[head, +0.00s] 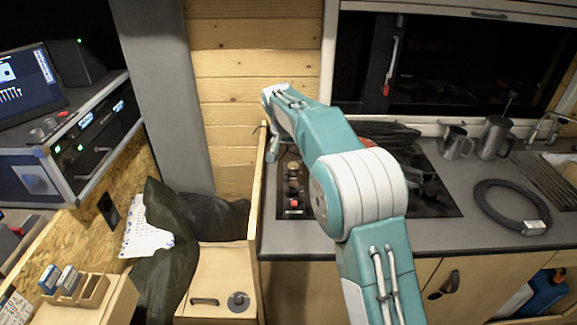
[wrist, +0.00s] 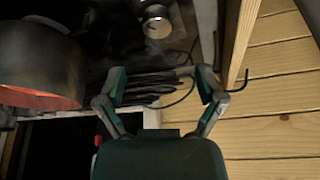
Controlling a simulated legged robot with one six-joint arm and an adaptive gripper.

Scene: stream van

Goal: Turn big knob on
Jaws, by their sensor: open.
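Round knobs (head: 292,187) sit in a row on a dark panel at the left end of the counter in the head view. One round silver-topped knob (wrist: 157,22) shows near the top of the wrist view; I cannot tell for certain whether it is the big knob. My gripper (wrist: 160,73) is open, its two fingers spread wide with nothing held between them. It is apart from the knob, which lies beyond the fingertips in the picture. In the head view my arm hides part of the panel.
A dark pot with an orange-red rim (wrist: 42,60) is left of my gripper in the wrist view. Black gloves-like items (wrist: 152,86) lie behind the fingers. A wooden partition (head: 257,180) edges the counter. Mugs (head: 455,142) and a black ring (head: 512,206) stand right.

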